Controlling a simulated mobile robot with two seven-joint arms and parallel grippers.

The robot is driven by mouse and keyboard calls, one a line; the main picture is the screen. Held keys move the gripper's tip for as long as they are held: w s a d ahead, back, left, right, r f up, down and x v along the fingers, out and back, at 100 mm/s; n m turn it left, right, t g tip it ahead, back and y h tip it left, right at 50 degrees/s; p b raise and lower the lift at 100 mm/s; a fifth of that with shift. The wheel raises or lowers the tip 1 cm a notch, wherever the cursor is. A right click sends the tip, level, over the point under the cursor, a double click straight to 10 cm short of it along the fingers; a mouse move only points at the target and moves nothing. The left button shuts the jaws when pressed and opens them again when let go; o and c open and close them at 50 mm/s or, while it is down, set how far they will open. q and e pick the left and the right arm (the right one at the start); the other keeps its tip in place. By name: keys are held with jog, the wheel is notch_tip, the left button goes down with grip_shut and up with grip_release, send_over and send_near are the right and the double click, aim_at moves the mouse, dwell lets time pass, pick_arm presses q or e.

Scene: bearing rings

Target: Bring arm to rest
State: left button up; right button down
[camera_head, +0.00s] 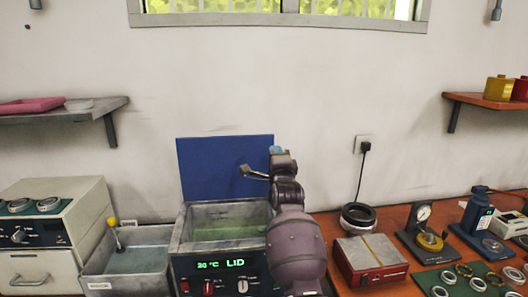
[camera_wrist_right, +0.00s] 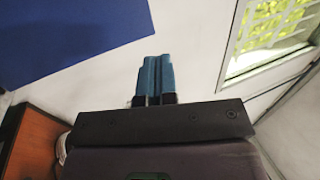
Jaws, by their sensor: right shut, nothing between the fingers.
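My right arm (camera_head: 295,240) rises from the bottom of the head view, in front of the right part of the ultrasonic-style bath (camera_head: 215,255). My right gripper (camera_head: 277,150) is at its top, beside the right edge of the raised blue lid (camera_head: 222,168). In the right wrist view the two blue fingers of the gripper (camera_wrist_right: 155,78) stand side by side, shut with nothing between them. The blue lid also shows at the upper left there (camera_wrist_right: 70,35). My left gripper is not in view.
A grey tray of liquid (camera_head: 130,262) stands left of the bath. On the orange bench to the right are a dark ring (camera_head: 358,217), a red-sided box (camera_head: 370,262), a dial gauge (camera_head: 424,228) and a green mat with several rings (camera_head: 470,281). Shelves flank the wall; the air above the bench is clear.

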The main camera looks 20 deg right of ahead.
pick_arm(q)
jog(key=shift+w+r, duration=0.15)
pick_arm(e)
jog(key=shift+f, duration=0.1)
jog(key=s+f+n+g+y, duration=0.3)
jog(key=s+f+n+g, duration=0.7)
jog(key=s+f, duration=1.15)
jog(key=s+a+f+n+g+y, duration=0.15)
jog(key=s+n, duration=0.25)
jog(key=s, duration=0.6)
jog(key=s+a+f+n+g, duration=0.2)
jog(key=s+f+n+g, duration=0.15)
jog(key=s, duration=0.65)
jog(key=s+a+f+n+g+y, duration=0.15)
jog(key=s+n, duration=0.25)
jog(key=s, duration=0.6)
jog(key=w+f+t, duration=0.7)
jog(key=w+f, duration=0.2)
jog(key=f, duration=0.2)
pick_arm(q)
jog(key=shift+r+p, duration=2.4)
jog(key=shift+p, duration=0.05)
pick_arm(e)
notch_tip(320, 180, up, 10)
jog(key=shift+s+a+n, duration=0.2)
jog(key=shift+a+n, duration=0.15)
